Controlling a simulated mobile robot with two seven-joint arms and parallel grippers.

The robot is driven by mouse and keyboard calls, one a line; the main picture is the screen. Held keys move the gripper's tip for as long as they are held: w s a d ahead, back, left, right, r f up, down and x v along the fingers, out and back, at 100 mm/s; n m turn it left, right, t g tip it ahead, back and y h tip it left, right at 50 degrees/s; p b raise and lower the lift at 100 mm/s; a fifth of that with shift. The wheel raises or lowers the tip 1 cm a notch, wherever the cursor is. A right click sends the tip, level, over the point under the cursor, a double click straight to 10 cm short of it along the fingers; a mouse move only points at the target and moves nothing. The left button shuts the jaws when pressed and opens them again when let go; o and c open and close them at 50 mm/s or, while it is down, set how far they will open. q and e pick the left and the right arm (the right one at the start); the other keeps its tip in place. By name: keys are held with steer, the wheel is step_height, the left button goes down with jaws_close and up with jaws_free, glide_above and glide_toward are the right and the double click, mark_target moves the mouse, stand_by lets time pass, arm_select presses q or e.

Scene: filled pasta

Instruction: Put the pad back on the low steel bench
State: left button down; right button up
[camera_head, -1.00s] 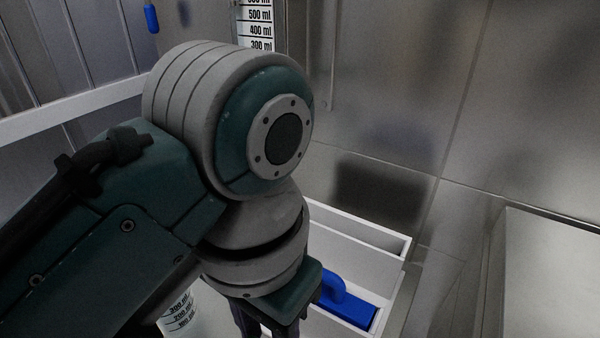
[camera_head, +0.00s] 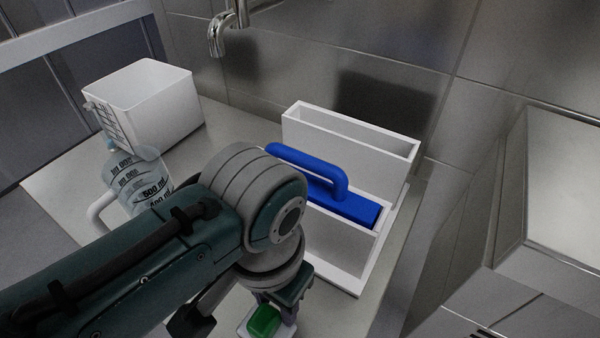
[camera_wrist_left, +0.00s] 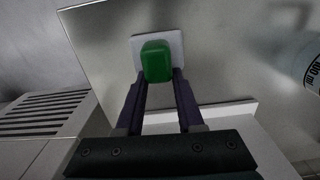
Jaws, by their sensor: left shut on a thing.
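The pad (camera_head: 263,321) has a green block-shaped grip on a flat white base and shows at the bottom of the head view. My left gripper (camera_wrist_left: 158,84) is shut on the green grip, seen between its dark fingers in the wrist view, where the pad (camera_wrist_left: 157,62) is at the top middle. The white base lies beyond the fingertips, over the steel bench top (camera_head: 355,310). I cannot tell whether the base touches the steel. My left arm hides part of the bench. The right gripper is not in view.
A white two-slot holder (camera_head: 350,250) with a blue-handled tool (camera_head: 345,205) stands right beside my left arm. A clear measuring jug (camera_head: 140,185) and a white bin (camera_head: 150,115) are at the left. A steel tap (camera_head: 222,38) hangs at the back.

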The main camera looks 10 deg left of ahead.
arm_select(q)
steer(key=c, duration=0.5)
jaws_free()
steer(key=shift+f, duration=0.1)
step_height(320, 180, up, 12)
steer(key=p, duration=0.5)
steer(key=s+a+r+n+t, duration=0.1)
steer(key=s+a, duration=0.2)
steer(key=s+a+r+t, duration=0.1)
steer(key=s+a+r, duration=0.1)
steer(key=s+a, duration=0.2)
steer(key=s+a+r+n+t, duration=0.1)
steer(key=s+a+r, duration=0.1)
steer(key=s+a, duration=0.1)
steer(key=shift+s+a+r+n+t, duration=0.1)
steer(key=shift+a+r+n+t, duration=0.05)
steer(key=shift+a, duration=0.25)
steer(key=shift+s+a+r+n+t, duration=0.1)
steer(key=shift+a+n+t, duration=0.05)
steer(key=shift+a, duration=0.2)
